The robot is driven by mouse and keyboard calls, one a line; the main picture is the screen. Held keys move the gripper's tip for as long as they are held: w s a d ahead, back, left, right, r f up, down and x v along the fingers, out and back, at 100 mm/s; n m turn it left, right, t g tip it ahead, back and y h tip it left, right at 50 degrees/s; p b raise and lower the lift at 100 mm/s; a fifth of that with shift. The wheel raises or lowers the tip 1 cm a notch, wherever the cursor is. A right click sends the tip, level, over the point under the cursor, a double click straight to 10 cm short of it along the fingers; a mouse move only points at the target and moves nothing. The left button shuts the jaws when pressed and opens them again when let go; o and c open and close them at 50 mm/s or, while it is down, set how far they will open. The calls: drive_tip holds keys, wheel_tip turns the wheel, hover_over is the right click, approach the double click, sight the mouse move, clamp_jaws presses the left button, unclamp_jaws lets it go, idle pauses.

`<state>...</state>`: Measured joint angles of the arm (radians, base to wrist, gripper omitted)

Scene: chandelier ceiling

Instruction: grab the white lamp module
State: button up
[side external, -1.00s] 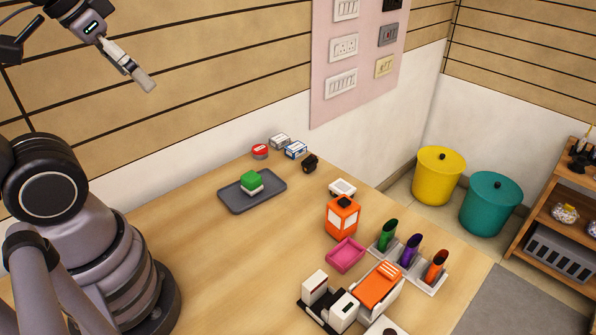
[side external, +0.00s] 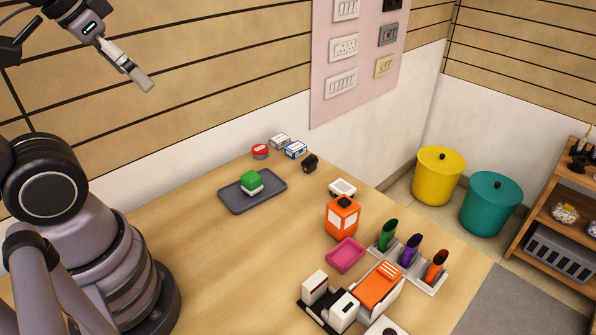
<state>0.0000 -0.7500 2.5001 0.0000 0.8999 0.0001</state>
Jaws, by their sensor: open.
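My gripper (side external: 139,76) is at the upper left in the side external view, high above the table and seen edge-on. It is open, with nothing visible between its fingers, and far from every object. I cannot tell for sure which thing is the white lamp module. Small white blocks stand in a black holder at the front, one at its left (side external: 315,285) and one at its right (side external: 343,311). A small white piece (side external: 342,188) lies behind the orange box, partly hidden by it.
A grey tray (side external: 237,204) holds a green-and-white block (side external: 251,183). The orange box (side external: 342,218), a pink tray (side external: 345,255), an orange-and-white item (side external: 378,287) and a rack of coloured tubes (side external: 411,250) crowd the right side. Small boxes (side external: 295,149) line the back. The left-middle table is clear.

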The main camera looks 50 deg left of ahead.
drive_tip(key=shift+w, duration=0.1)
drive_tip(key=g, duration=0.6)
hover_over(343, 187)
wheel_tip(343, 187, down, 27)
wheel_tip(343, 187, down, 8)
drive_tip(key=shift+a, duration=0.15)
drive_tip(key=shift+f, duration=2.8)
